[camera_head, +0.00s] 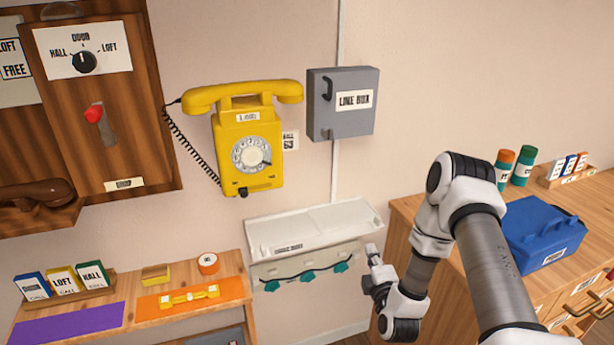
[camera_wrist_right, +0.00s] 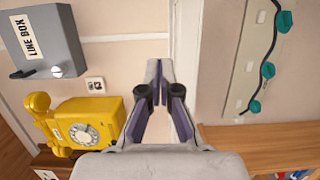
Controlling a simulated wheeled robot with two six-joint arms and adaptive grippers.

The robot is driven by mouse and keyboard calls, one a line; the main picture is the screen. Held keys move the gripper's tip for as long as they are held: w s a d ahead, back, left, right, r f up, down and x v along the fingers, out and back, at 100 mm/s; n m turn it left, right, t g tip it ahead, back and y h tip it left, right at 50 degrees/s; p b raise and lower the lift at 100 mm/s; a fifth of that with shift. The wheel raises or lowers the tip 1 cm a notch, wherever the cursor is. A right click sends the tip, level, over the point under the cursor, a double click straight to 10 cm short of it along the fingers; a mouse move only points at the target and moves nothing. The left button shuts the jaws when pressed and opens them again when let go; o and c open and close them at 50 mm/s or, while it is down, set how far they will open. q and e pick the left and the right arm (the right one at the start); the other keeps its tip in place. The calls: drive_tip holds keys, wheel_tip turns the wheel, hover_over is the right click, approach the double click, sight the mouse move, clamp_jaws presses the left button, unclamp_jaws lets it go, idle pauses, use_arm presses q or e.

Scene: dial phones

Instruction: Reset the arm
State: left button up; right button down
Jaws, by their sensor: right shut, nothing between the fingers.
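My right arm comes in from the lower right in the head view, bent at the elbow. Its gripper (camera_head: 371,252) is in front of the right end of the white wall box and holds nothing. In the right wrist view the fingers (camera_wrist_right: 159,68) come together at the tips, with nothing between them. My left gripper is not in view. The yellow dial phone (camera_head: 252,150) hangs on the wall with its handset across the top; it also shows in the right wrist view (camera_wrist_right: 88,125).
A grey line box (camera_head: 343,103) is right of the phone. The white wall box (camera_head: 310,228) has a cable with teal clips (camera_head: 307,278). A blue case (camera_head: 541,232) stands on the right cabinet, beside my arm. A low shelf (camera_head: 123,295) holds cards and an orange mat (camera_head: 190,300).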

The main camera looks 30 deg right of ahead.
drive_tip(key=a+f+n+g+y, duration=0.2)
drive_tip(key=a+f+n+y, duration=0.35)
drive_tip(key=a, duration=0.95)
drive_tip(key=s+a+f+m+g+y, duration=0.3)
drive_tip(key=s+a+f+m+g, duration=0.3)
drive_tip(key=s+a+f, duration=0.35)
drive_tip(key=s+f+m+g, duration=0.3)
drive_tip(key=s+m+g, duration=0.5)
drive_tip(key=s+m, duration=0.4)
drive_tip(key=s, duration=0.3)
drive_tip(key=shift+s+a+f, duration=0.15)
drive_tip(key=shift+s+f, duration=0.25)
drive_tip(key=shift+m, duration=0.25)
